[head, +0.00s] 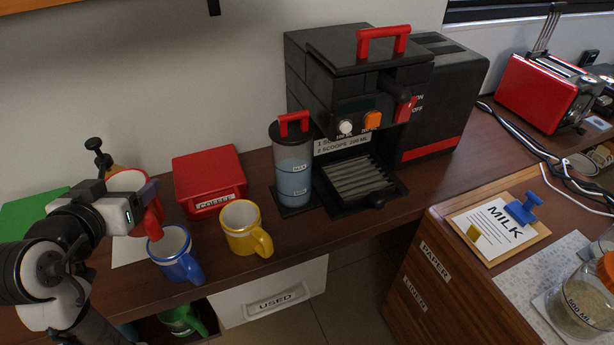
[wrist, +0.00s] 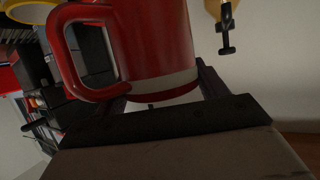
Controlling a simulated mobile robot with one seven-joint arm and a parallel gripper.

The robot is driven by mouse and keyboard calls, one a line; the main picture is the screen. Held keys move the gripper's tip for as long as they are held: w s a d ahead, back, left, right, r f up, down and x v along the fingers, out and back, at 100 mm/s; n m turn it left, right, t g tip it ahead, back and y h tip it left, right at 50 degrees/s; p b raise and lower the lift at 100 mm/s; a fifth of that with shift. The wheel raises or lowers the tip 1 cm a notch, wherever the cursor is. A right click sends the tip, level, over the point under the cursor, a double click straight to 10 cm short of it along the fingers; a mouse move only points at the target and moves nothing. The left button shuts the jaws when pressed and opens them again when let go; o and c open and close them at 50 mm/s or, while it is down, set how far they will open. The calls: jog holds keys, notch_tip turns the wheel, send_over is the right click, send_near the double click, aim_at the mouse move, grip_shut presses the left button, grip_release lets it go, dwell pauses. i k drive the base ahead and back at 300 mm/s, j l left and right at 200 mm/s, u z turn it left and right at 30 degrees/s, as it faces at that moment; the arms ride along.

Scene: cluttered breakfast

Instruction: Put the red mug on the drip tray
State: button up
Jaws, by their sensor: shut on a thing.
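The red mug (head: 152,219) is in my gripper (head: 143,192) at the left of the head view, beside the red coffee box. My gripper and wrist hide part of it there. In the wrist view the red mug (wrist: 155,40) fills the upper middle, its handle to the left, and my gripper (wrist: 165,105) is shut on it. The drip tray (head: 358,180) is the ridged grey grille at the foot of the black coffee machine (head: 340,85), well to the right of the mug. Nothing stands on the tray.
A blue mug (head: 172,262) and a yellow mug (head: 240,225) stand near the counter's front edge. The red coffee box (head: 208,180) is behind them. A clear water tank (head: 293,175) with a red handle stands just left of the drip tray.

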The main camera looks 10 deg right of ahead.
aim_at(365, 178)
jog(key=j+z, duration=0.15)
jog(key=z, duration=0.95)
jog(key=i+j+z, duration=0.1)
jog(key=z, duration=0.3)
jog(key=j+z, duration=0.3)
jog(key=z, duration=0.15)
